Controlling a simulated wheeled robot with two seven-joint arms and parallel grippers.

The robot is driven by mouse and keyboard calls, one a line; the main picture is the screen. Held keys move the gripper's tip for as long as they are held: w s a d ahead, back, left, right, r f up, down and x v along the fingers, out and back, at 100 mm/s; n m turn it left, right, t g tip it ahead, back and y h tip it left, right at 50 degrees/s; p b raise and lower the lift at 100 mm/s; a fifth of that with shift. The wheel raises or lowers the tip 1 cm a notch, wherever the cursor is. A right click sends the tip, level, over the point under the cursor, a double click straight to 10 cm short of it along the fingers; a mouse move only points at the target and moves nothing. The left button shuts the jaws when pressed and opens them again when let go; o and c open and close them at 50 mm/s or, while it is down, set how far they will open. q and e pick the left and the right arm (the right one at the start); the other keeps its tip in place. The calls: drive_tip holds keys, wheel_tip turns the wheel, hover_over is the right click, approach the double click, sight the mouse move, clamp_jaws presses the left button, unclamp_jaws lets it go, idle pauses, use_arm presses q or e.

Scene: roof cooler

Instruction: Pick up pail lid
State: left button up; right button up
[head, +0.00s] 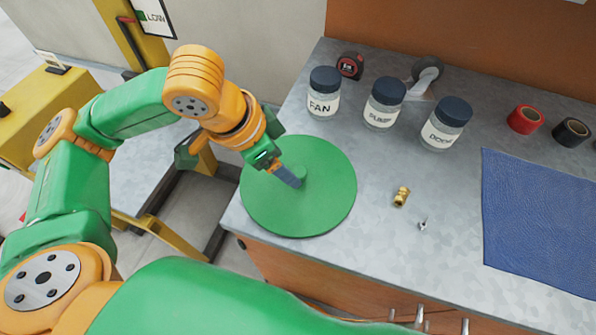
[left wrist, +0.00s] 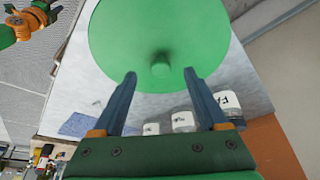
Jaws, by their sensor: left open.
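The pail lid is a flat green disc (head: 325,205) with a small round knob (head: 301,171) at its middle, lying on the grey worktop near its left front corner. In the left wrist view the lid (left wrist: 120,35) fills the top middle, with its knob (left wrist: 160,69). My left gripper (head: 296,181) is over the lid at the knob. In the left wrist view its two blue fingers (left wrist: 160,76) are spread and empty, one to each side of the knob, with gaps between. My right gripper does not show.
Three lidded jars, labelled FAN (head: 322,103), SUMP (head: 382,115) and DOOR (head: 445,135), stand behind the lid. A tape measure (head: 350,66), red tape roll (head: 525,119), black tape roll (head: 571,132), brass fitting (head: 401,196) and blue mat (head: 540,215) also lie on the worktop (head: 370,250).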

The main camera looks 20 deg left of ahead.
sight(298, 171)
use_arm(q)
drive_tip(key=x, duration=0.4)
drive_tip(key=shift+w+d+f, duration=0.1)
drive_tip(key=shift+w+d, duration=0.35)
drive_tip(key=shift+d, duration=0.05)
drive_tip(key=shift+s+a, duration=0.15)
drive_tip(key=shift+a, duration=0.05)
drive_tip(key=c, duration=0.6)
drive_tip(key=shift+d, duration=0.1)
clamp_jaws()
